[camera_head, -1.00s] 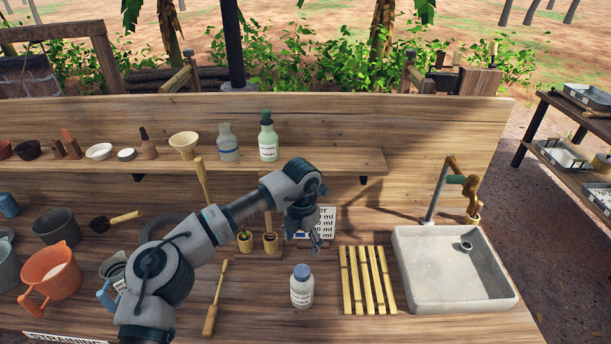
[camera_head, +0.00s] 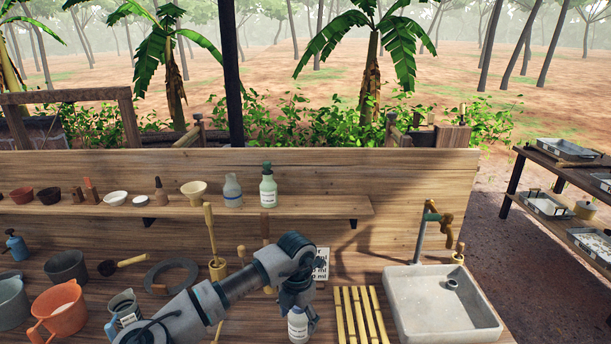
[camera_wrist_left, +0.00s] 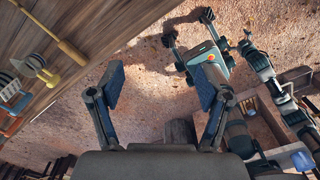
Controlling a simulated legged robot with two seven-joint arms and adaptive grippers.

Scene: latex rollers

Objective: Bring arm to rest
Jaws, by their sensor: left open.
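My left arm comes in from the lower left, and its left gripper (camera_head: 303,312) hangs down over the front of the workbench (camera_head: 250,325). In the left wrist view the two fingers of the left gripper (camera_wrist_left: 159,84) stand wide apart with nothing between them. A white bottle (camera_head: 297,327) stands close by the gripper in the head view. The gripper partly hides it, and I cannot tell whether they touch. My right gripper does not show clearly in either view.
Bamboo slats (camera_head: 360,315) and a stone sink (camera_head: 445,315) lie to the right of the gripper. An orange jug (camera_head: 58,312), a dark pot (camera_head: 66,266) and other vessels crowd the left. A shelf (camera_head: 330,208) with bottles and bowls runs behind. Reddish ground (camera_wrist_left: 145,65) shows below the bench.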

